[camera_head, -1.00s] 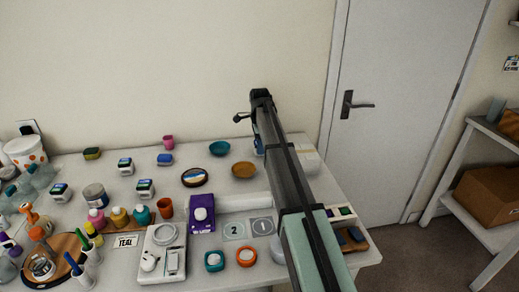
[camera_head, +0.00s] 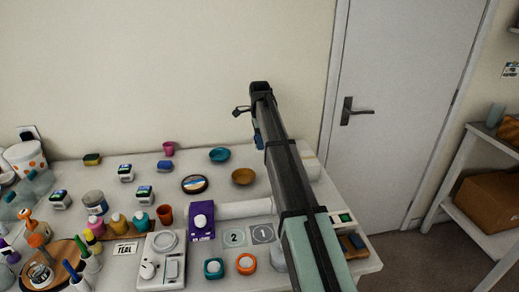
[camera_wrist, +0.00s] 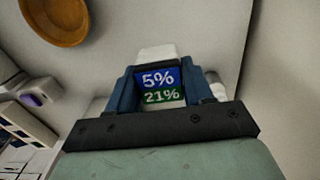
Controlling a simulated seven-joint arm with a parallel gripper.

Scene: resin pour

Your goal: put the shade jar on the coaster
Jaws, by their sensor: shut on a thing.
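In the wrist view, a white shade jar (camera_wrist: 160,97) with a blue "5%" and green "21%" label sits between the blue fingers of my gripper (camera_wrist: 165,80), which is shut on it. In the head view the dark arm hides most of the gripper; only a blue bit (camera_head: 257,141) shows at its left edge, and the held jar cannot be made out. A round dark coaster (camera_head: 194,184) with a blue, white and orange picture lies flat on the table, left of my gripper. Nothing stands on it.
An amber dish (camera_head: 243,176) and a teal dish (camera_head: 219,155) lie between the coaster and my arm. Similar labelled jars (camera_head: 125,172) stand to the left. A purple box (camera_head: 201,221) and white roll (camera_head: 245,208) are in front. A blue item (camera_head: 165,166) lies behind the coaster.

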